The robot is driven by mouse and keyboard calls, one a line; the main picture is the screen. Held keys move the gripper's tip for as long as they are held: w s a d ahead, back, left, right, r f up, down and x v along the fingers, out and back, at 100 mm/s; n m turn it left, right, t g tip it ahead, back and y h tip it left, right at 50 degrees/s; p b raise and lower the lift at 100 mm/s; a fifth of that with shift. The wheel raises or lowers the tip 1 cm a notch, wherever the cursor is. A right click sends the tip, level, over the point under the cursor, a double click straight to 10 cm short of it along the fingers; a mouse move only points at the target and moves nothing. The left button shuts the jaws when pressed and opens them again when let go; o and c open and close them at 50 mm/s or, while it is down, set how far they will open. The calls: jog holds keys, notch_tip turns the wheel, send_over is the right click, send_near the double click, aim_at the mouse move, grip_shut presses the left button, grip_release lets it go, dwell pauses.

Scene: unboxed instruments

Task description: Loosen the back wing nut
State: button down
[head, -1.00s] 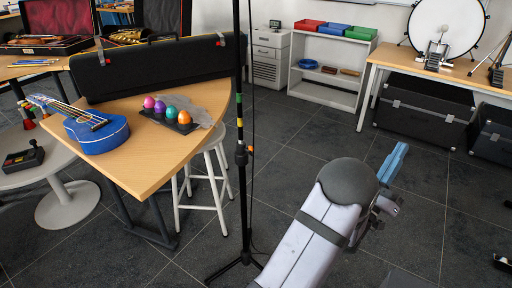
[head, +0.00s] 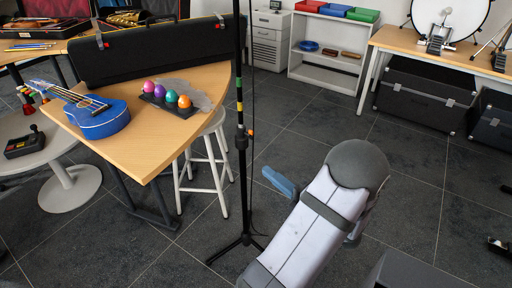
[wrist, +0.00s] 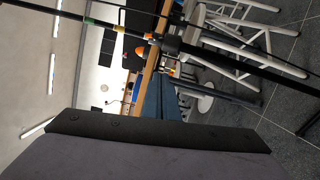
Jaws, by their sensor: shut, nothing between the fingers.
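A black upright stand (head: 240,147) with coloured bands rises from the floor in the head view. A small orange piece (head: 250,132) sits at its middle clamp; it may be a wing nut, but its shape is too small to tell. I cannot tell which part is the back wing nut. My gripper (head: 266,173) has blue fingers, shut and empty, a little right of the stand and lower in the picture than the orange piece. In the wrist view the blue fingers (wrist: 160,98) show below the stand's black clamp (wrist: 171,43), with a gap between them.
A wooden table (head: 150,160) left of the stand holds a blue ukulele (head: 98,117), a long black case (head: 155,52) and coloured eggs (head: 167,97). A white stool (head: 200,165) stands close behind the stand. Open floor (head: 310,120) lies to the right.

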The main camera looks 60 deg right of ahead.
aim_at(250, 135)
jog(key=shift+n, duration=0.5)
jog(key=w+d+r, duration=0.1)
jog(key=w+d, duration=0.5)
jog(key=w, duration=0.3)
jog(key=shift+w+d+r, duration=0.2)
jog(key=shift+w, duration=0.15)
jog(key=shift+d+f+b, duration=0.1)
jog(key=shift+f+b, duration=0.1)
jog(key=shift+b, duration=0.25)
